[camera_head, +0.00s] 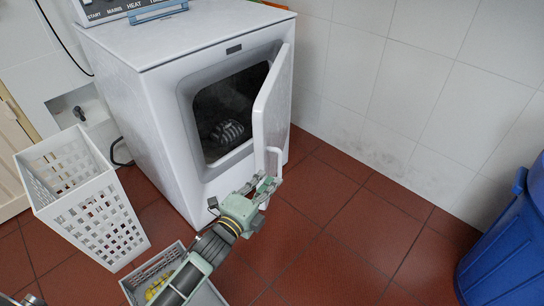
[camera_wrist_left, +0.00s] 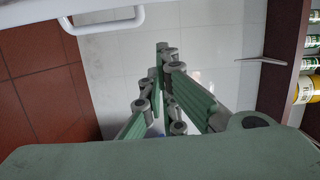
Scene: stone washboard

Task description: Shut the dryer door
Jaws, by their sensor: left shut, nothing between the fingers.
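The white dryer (camera_head: 170,130) stands against the wall with its door (camera_head: 272,105) swung open on the right side of the opening. A white bar handle (camera_head: 275,162) is on the door's lower outer part. My left gripper (camera_head: 268,181) is shut and empty, right by the handle and the door's lower edge; I cannot tell whether it touches. In the left wrist view the shut fingertips (camera_wrist_left: 163,48) are apart from a white handle (camera_wrist_left: 105,22) at upper left. A striped item (camera_head: 228,131) lies inside the drum.
A white perforated basket (camera_head: 95,215) stands left of the dryer. A grey crate (camera_head: 150,268) with something yellow inside is partly hidden by my left arm. A blue bin (camera_head: 500,250) is at far right. The red tiled floor (camera_head: 335,240) between is clear.

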